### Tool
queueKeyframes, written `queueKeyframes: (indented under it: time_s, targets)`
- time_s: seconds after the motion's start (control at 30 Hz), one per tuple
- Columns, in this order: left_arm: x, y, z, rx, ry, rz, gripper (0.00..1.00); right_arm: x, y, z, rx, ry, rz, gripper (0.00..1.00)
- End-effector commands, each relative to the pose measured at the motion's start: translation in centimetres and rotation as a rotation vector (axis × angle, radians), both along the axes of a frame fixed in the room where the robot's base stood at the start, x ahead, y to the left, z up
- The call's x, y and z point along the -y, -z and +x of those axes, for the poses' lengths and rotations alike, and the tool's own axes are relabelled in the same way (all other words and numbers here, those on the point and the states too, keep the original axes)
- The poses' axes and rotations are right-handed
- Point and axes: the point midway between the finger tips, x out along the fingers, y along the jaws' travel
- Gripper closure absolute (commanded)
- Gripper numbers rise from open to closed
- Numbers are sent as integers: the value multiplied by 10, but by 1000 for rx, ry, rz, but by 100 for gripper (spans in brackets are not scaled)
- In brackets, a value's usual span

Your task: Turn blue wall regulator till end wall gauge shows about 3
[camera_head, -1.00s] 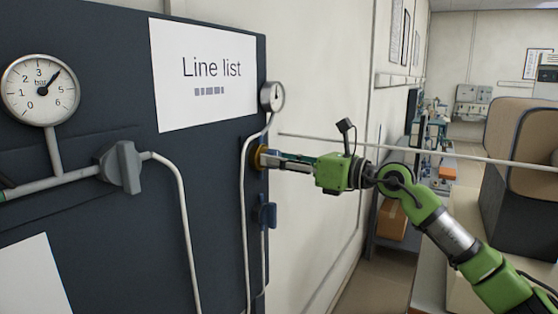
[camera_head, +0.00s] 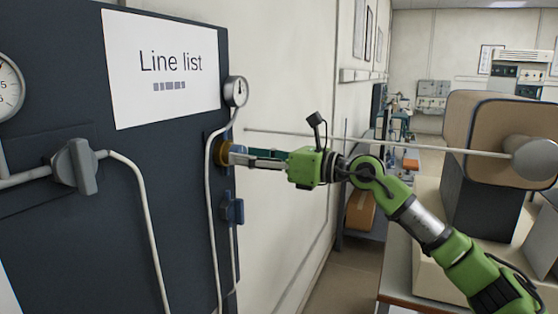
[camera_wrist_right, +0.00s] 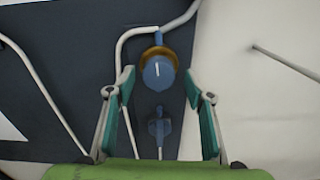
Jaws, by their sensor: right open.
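The blue wall regulator (camera_wrist_right: 158,71) is a round blue knob with a white mark and a brass ring behind it. In the head view mainly its brass ring (camera_head: 223,152) shows, at the dark panel's right end; my gripper hides much of the knob. The small end wall gauge (camera_head: 236,91) is above it, seen obliquely; its reading is too small to tell. My right gripper (camera_head: 235,154) points left at the regulator. In the wrist view its teal fingers (camera_wrist_right: 159,80) are open on either side of the knob, with gaps showing. My left gripper is out of view.
A blue valve (camera_head: 232,208) sits just below the regulator. A grey valve handle (camera_head: 75,167) and a cut-off larger gauge (camera_head: 8,86) are at left on the dark panel. A thin rod (camera_head: 390,144) crosses in front of the pale wall. Boxy equipment (camera_head: 500,130) stands at right.

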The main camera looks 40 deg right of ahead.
Motion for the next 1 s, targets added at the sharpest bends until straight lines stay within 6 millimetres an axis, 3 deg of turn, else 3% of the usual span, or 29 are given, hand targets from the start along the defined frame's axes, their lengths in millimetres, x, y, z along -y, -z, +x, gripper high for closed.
queueKeyframes:
  time_s: [0.1,1.0]
  targets:
    - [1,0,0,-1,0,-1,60,7,1,-14,-5,1,-6,52]
    - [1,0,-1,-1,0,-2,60,39,0,-71,1,-5,3,52]
